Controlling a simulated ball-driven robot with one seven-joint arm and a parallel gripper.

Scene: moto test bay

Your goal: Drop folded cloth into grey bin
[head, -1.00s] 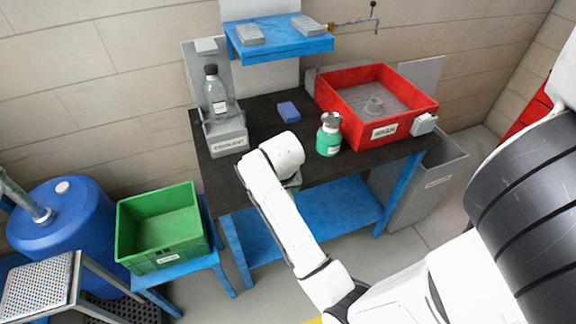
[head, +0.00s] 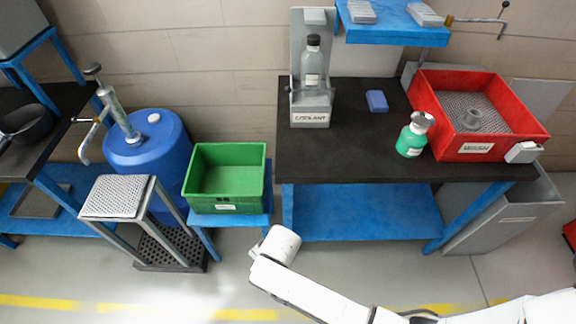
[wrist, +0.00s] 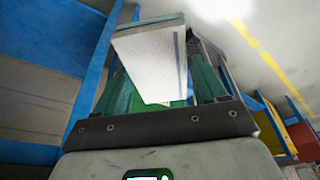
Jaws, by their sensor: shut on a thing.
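The folded cloth (wrist: 150,62) is white with a blue stripe near one edge. My gripper (wrist: 162,98) is shut on it in the wrist view, with the cloth between its greenish fingers. In the head view the end of my arm is low in front of the workbench, and the fingers and cloth are hidden. The tall grey bin (head: 512,222) stands at the right end of the bench, partly behind the bench leg. Its label is too small to read. My gripper is well to the left of it.
The black-topped bench (head: 340,160) carries a coolant dispenser (head: 311,110), a blue block (head: 377,101), a green bottle (head: 412,138) and a red wash tub (head: 478,152). A green crate (head: 228,207) sits left on a blue stand. Floor in front of the bench is clear.

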